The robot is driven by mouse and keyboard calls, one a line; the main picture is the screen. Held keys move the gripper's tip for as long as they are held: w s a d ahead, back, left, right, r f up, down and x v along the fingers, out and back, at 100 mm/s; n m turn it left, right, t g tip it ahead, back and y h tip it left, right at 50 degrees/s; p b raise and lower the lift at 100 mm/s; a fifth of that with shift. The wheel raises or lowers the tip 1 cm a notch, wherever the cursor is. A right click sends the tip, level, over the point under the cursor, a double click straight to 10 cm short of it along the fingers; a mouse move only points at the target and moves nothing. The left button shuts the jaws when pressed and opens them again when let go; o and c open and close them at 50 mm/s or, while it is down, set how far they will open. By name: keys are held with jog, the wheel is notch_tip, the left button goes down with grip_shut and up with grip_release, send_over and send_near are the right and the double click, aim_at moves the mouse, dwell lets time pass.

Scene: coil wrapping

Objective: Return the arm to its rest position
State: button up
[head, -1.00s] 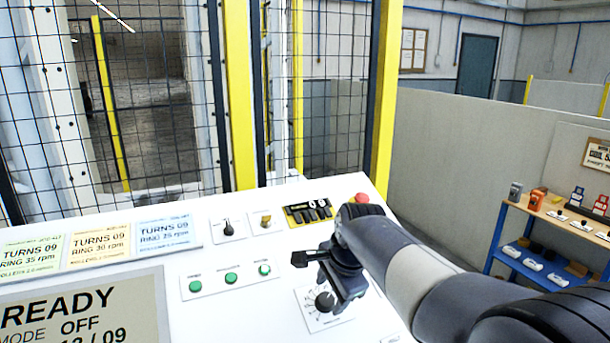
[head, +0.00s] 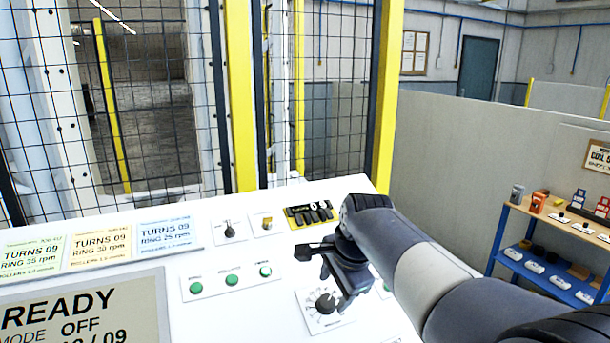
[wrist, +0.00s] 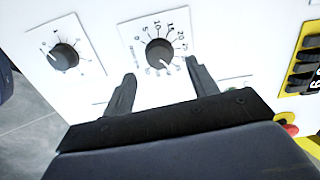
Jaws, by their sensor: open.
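My gripper (head: 338,265) is over the white control panel (head: 225,315), with its jaws apart and nothing between them. In the head view it hangs just above a black rotary knob (head: 326,303) on a dial plate. In the wrist view my gripper (wrist: 158,88) shows two separate fingers pointing toward the same numbered dial knob (wrist: 159,53). The knob sits between and beyond the fingertips. I cannot tell the exact gap to the panel. My arm reaches in from the lower right.
A second knob (wrist: 64,57) is beside the dial. The panel carries several green buttons (head: 232,279), a thumbwheel counter (head: 309,214), a selector (head: 229,229) and a display (head: 85,310) reading READY, MODE OFF. A mesh fence (head: 150,110) stands behind; a blue shelf (head: 545,255) is at right.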

aim_at(328, 300)
jog(key=v, duration=0.6)
jog(key=x, duration=1)
jog(key=shift+f+p, duration=0.25)
jog(key=shift+p, duration=0.1)
jog(key=shift+w+f+n, duration=0.1)
jog(key=shift+w+n, duration=0.05)
jog(key=shift+n, duration=0.15)
jog(key=shift+n+b, duration=0.45)
jog(key=shift+n, duration=0.45)
jog(key=n+b, duration=0.1)
jog(key=n, duration=0.4)
jog(key=shift+a+n, duration=0.1)
jog(key=shift+n, duration=0.2)
jog(key=n+b, duration=0.1)
jog(key=n, duration=0.3)
jog(key=shift+h, duration=0.3)
jog(key=n+b, duration=0.1)
jog(key=n, duration=0.3)
jog(key=shift+a+b, duration=0.1)
jog(key=shift+b, duration=0.2)
jog(key=v, duration=0.5)
jog(key=shift+r, duration=0.2)
jog(key=shift+s+r, duration=0.1)
jog(key=shift+s, duration=0.2)
